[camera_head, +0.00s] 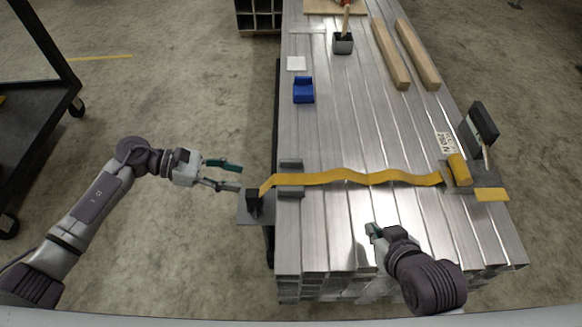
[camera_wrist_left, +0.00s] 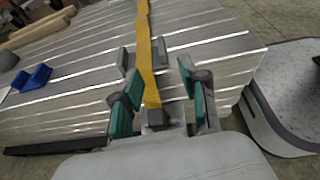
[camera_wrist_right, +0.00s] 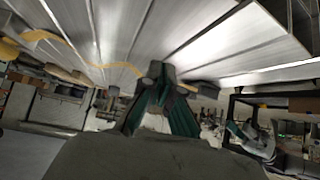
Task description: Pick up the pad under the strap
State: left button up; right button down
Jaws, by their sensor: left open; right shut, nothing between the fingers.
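The yellow strap (camera_head: 352,177) runs across the aluminium stack (camera_head: 335,130). Near its left end a grey pad (camera_head: 291,192) sits on the stack's left edge, with raised sides showing on both sides of the strap. The strap covers its middle. The pad also shows in the left wrist view (camera_wrist_left: 162,48), beyond the fingers. My left gripper (camera_head: 237,178) is open and empty, left of the pad and apart from it, its fingers pointing at it. In the left wrist view the strap end shows between the fingers (camera_wrist_left: 160,85). My right gripper (camera_head: 373,231) is shut and empty over the front of the stack.
A black fitting (camera_head: 253,199) holds the strap's left end; a yellow roll (camera_head: 459,168) and a dark upright piece (camera_head: 479,125) stand at its right end.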

jog(key=shift+w+r, duration=0.15)
jog(key=shift+w, duration=0.15)
pick_arm(q)
send_near(289, 189)
jog(key=x, duration=0.4)
pick_arm(e)
jog(key=shift+w+a+r+t, duration=0.35)
jog(key=shift+w+r+t, duration=0.4)
jog(key=shift+r, duration=0.1)
pick_arm(q)
jog(key=shift+m, duration=0.3)
jog(key=shift+b+x, duration=0.6)
jog(key=shift+x, duration=2.15)
pick_arm(e)
jog(key=shift+w+a+r+t+y, duration=0.25)
jog(key=shift+w+r+t, duration=0.25)
jog(key=shift+r, duration=0.1)
jog(key=shift+w+a+r+t+y, duration=0.2)
jog(key=shift+w+r+t+y, duration=0.05)
jog(key=shift+w+r+t, duration=0.3)
pick_arm(q)
grip_shut()
